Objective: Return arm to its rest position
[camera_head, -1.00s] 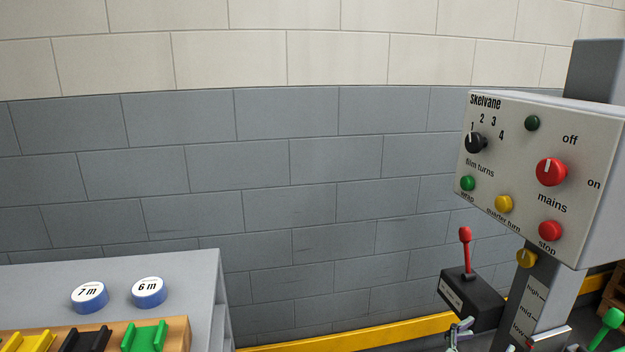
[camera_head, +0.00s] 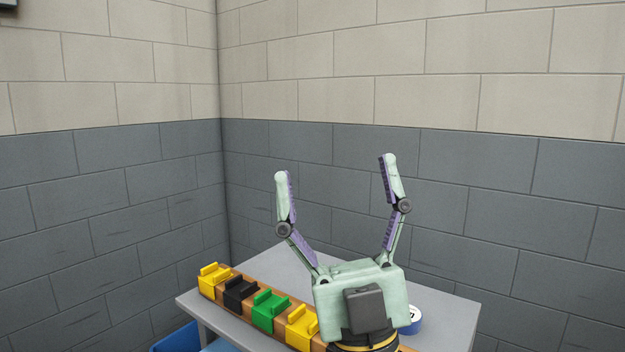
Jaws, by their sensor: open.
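My gripper (camera_head: 338,170) stands upright in the lower middle of the head view, with its two pale green fingers spread wide and pointing up. Nothing is between the fingers. The gripper's body appears in front of the grey table (camera_head: 455,309) and hides part of the wooden rack (camera_head: 222,289) on it. The rest of my arm is below the picture's edge.
The rack carries yellow (camera_head: 213,277), black (camera_head: 239,291) and green (camera_head: 268,309) blocks, and another yellow one (camera_head: 300,325). A blue, white-topped disc (camera_head: 415,324) is partly behind my gripper. A blue object (camera_head: 176,338) is below the table's left. Walls meet behind.

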